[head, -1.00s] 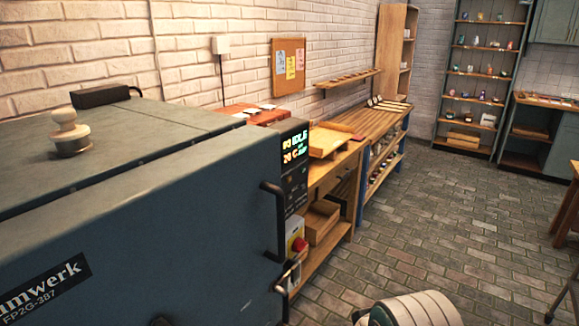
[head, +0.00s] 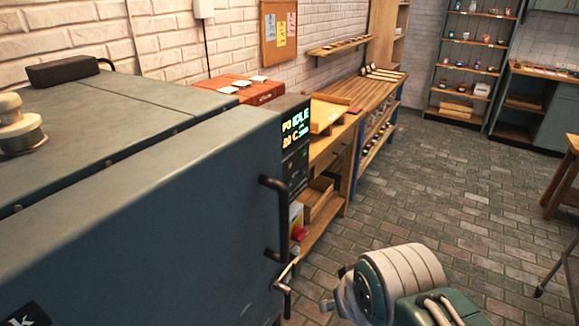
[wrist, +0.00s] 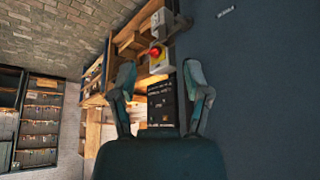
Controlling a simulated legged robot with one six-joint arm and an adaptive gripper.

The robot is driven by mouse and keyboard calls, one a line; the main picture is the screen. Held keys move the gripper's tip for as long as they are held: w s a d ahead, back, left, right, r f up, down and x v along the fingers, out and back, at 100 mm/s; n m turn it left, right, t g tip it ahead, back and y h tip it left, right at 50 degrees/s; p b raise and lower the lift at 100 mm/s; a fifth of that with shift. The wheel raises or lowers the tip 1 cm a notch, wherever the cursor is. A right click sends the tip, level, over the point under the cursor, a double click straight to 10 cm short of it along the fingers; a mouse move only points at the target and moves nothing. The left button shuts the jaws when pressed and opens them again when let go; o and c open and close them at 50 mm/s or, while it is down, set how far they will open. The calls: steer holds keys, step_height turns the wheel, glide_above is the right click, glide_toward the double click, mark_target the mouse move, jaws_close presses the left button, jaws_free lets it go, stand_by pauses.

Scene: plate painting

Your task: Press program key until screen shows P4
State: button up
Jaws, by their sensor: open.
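The control panel (head: 294,150) is on the right end of the large blue-grey kiln (head: 150,200). Its lit screen (head: 295,128) shows small text that looks like P3 IDLE with a temperature line below; the program digit is blurry. The program key cannot be picked out. The dark panel also shows in the wrist view (wrist: 161,104), between my fingers. My gripper (wrist: 160,78) is open and empty. In the head view my gripper (head: 337,296) is at the bottom, right of the kiln door and below the panel, apart from it.
A door handle (head: 275,215) sticks out just left of the panel. A red stop button (head: 299,233) on a yellow-and-white box is below the panel. Wooden benches (head: 365,95) run along the brick wall behind.

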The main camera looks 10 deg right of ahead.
steer(key=shift+a, duration=0.1)
steer(key=c, duration=0.7)
steer(key=shift+d, duration=0.35)
jaws_close()
steer(key=shift+a, duration=0.15)
